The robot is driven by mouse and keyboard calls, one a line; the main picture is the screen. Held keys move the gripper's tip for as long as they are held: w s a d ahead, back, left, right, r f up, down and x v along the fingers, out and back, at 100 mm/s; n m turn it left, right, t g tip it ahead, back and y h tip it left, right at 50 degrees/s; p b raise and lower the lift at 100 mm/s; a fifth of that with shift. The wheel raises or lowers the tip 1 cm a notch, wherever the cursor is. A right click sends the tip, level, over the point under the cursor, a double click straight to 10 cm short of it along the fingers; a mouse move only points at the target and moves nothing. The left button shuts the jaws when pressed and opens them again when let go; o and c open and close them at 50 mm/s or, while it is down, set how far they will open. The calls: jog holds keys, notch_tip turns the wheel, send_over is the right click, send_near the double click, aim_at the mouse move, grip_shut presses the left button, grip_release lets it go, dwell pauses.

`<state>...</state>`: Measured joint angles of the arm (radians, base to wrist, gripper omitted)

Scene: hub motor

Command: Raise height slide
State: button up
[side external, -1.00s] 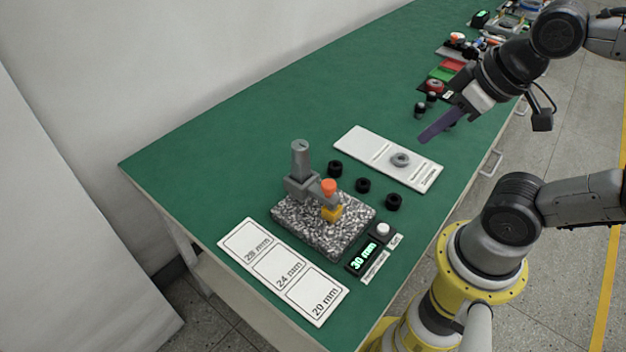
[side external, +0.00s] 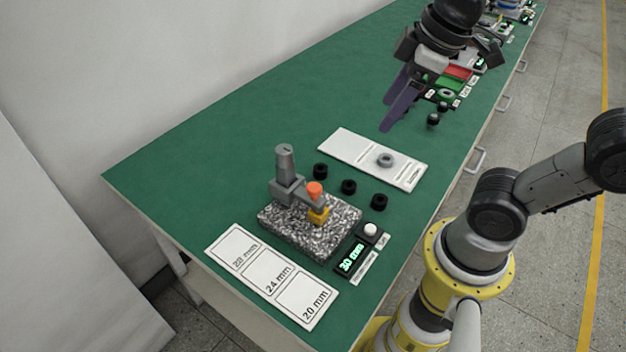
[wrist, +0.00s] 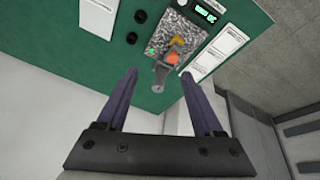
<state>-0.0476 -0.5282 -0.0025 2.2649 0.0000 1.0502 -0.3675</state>
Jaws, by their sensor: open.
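The height gauge stands on a speckled granite base (side external: 290,232). Its grey post (side external: 285,165) is upright, and a grey slide (side external: 287,190) sits low on it with an arm reaching out to an orange knob (side external: 315,188). A yellow block (side external: 318,216) is under the arm; I cannot tell if they touch. The display (side external: 351,259) reads about 30 mm. My gripper (side external: 392,114) is open and empty, above the table, up and right of the gauge. In the wrist view the orange knob (wrist: 172,58) and post lie beyond and between my open fingers (wrist: 162,100).
A white card (side external: 338,150) with a grey ring (side external: 385,160) lies behind the gauge. A white label board (side external: 270,275) is in front. A white button (side external: 370,229) is beside the display. Other devices stand at the far end.

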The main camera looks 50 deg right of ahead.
jog(key=w+a+n+g, duration=0.2)
jog(key=w+a+n, duration=0.1)
jog(key=w, duration=0.4)
jog(key=n+g, duration=0.1)
jog(key=g, duration=0.1)
send_near(314, 187)
notch_tip(314, 187, down, 9)
jog(key=shift+r, duration=0.2)
grip_shut()
jog(key=shift+r, duration=0.1)
dwell(1.1)
